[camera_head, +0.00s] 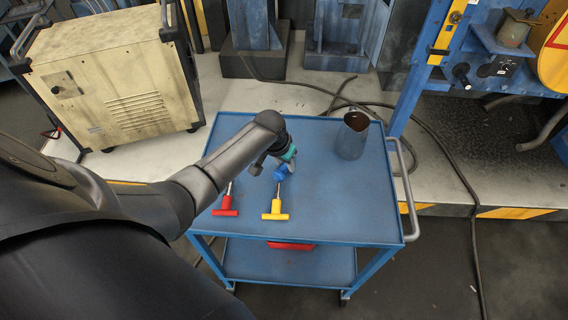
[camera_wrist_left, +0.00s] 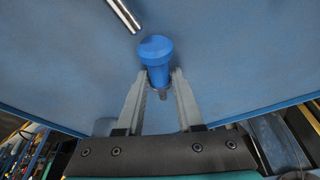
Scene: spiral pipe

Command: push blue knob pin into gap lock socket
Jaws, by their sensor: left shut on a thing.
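The blue knob pin (camera_wrist_left: 156,50) is between the two fingers of my left gripper (camera_wrist_left: 160,80), its blue cap facing the wrist camera and a bit of metal shaft showing below it. In the head view my left gripper (camera_head: 284,168) is low over the cart, and the blue knob (camera_head: 279,173) shows at its tips. I cannot tell in either view whether the pin touches the cart top. I cannot pick out the gap lock socket for certain. My right gripper is not in view.
The blue cart (camera_head: 335,225) carries a red T-handle tool (camera_head: 225,212), a yellow T-handle tool (camera_head: 275,216) and a metal cup (camera_head: 352,137). Its right side is clear. A blue machine frame (camera_head: 428,60) stands at right, a beige cabinet (camera_head: 110,85) at left. Cables lie on the floor.

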